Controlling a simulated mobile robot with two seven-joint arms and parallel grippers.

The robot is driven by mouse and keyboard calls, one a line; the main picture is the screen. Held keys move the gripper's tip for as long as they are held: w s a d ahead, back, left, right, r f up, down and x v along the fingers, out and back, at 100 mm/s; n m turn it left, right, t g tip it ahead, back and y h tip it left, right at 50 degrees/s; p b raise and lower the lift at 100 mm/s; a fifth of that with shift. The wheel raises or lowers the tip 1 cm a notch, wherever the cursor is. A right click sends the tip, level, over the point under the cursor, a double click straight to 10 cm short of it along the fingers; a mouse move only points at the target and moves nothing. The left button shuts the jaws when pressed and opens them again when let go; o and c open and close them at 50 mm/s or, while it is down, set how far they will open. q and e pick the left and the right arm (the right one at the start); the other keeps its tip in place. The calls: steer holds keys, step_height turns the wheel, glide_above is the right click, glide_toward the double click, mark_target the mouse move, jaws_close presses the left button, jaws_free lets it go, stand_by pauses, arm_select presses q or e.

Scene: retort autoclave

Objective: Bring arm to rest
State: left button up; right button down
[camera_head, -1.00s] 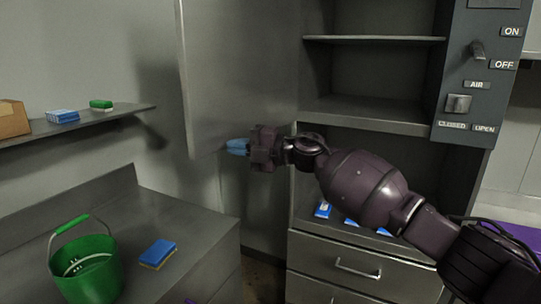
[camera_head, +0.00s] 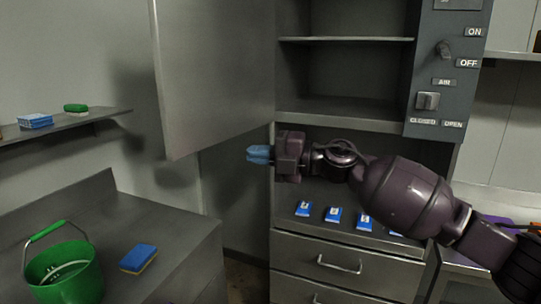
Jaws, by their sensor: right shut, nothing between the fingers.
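My right arm comes in from the lower right in the head view. Its right gripper (camera_head: 259,154) has light blue fingers that point left and are shut with nothing between them. It hangs in free air in front of the cabinet, near the lower right corner of the open cabinet door (camera_head: 213,75) and apart from it as far as I can tell. My left gripper is out of view.
Several blue packets, one here (camera_head: 332,214), lie on the cabinet's lower shelf. The left counter holds a green bucket (camera_head: 63,272) and a blue and yellow sponge (camera_head: 138,258). A wall shelf (camera_head: 85,121) stands above. A control panel (camera_head: 446,70) is at right.

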step_height(320, 180, up, 6)
steer(key=r+m+t+y, duration=0.1)
steer(key=m+t+y, duration=0.1)
steer(key=t+y, duration=0.15)
steer(key=s+d+f+m+t+h, duration=0.2)
steer(key=d+f+m+t+h, duration=0.5)
steer(key=d+f+m, duration=0.65)
steer(key=s+d+f+m+t+h, duration=0.2)
steer(key=d+f+m+t+h, duration=0.3)
steer(key=d+f+m+h, duration=0.8)
steer(key=s+d+f+m+g+h, duration=0.1)
steer(key=s+d+f+m+g, duration=0.1)
steer(key=s+f, duration=1.1)
steer(key=s+d+f+m+g, duration=0.3)
steer(key=s+d+f, duration=0.3)
steer(key=s+f, duration=0.8)
steer(key=shift+f+m+g+h, duration=0.35)
steer(key=shift+f+g, duration=0.1)
steer(key=shift+f, duration=0.25)
